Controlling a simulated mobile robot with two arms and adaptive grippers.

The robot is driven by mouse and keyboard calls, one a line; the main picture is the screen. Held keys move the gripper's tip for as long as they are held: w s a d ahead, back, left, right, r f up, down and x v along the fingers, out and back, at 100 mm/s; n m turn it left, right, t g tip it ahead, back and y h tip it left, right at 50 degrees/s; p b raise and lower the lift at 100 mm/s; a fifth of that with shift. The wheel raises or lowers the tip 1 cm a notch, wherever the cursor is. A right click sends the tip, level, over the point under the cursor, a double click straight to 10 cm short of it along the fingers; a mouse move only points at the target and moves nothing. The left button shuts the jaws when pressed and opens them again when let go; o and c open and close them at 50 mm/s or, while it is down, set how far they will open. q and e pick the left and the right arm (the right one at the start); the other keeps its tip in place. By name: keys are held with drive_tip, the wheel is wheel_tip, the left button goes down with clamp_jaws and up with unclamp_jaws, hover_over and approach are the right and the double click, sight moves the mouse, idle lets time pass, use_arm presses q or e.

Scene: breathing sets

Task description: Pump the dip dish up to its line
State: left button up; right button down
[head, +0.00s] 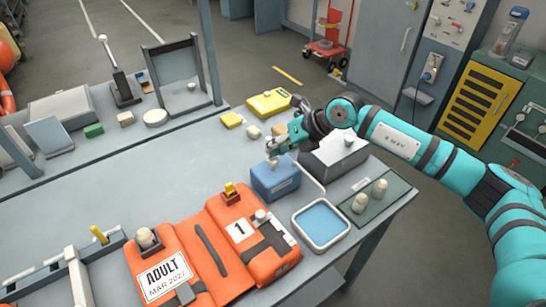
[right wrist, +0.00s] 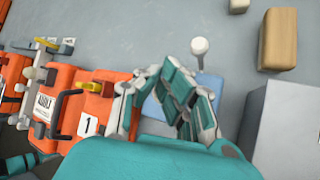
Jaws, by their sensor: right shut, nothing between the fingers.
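The dip dish (head: 321,223) is a white-rimmed square tray with blue liquid in it, near the right end of the bench. Whether the liquid meets a line is too small to tell. Behind it stands a blue box (head: 274,180), seemingly the pump, with a thin pale spout reaching toward the dish. My right gripper (head: 277,147) is shut and empty just above the blue box's top. In the right wrist view a pale round knob (right wrist: 199,46) shows just beyond my fingers, which partly hide the blue box (right wrist: 153,110). Contact with the knob cannot be told.
An orange pack marked ADULT (head: 190,255) lies left of the dish. A grey box (head: 335,155) stands behind the dish, close to my right arm. A green tray (head: 382,200) with pale pegs is at the right edge. The bench's middle left is clear.

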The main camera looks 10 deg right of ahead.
drive_tip(key=shift+s+f+b, duration=0.1)
drive_tip(key=shift+f+b, duration=0.4)
drive_tip(key=shift+f, duration=0.4)
drive_tip(key=shift+r, duration=0.1)
idle(0.5)
drive_tip(key=shift+r+p, duration=1)
drive_tip(key=shift+r, duration=0.5)
drive_tip(key=shift+r+p, duration=1.6)
drive_tip(key=shift+r, duration=0.95)
drive_tip(key=shift+d+f, duration=0.1)
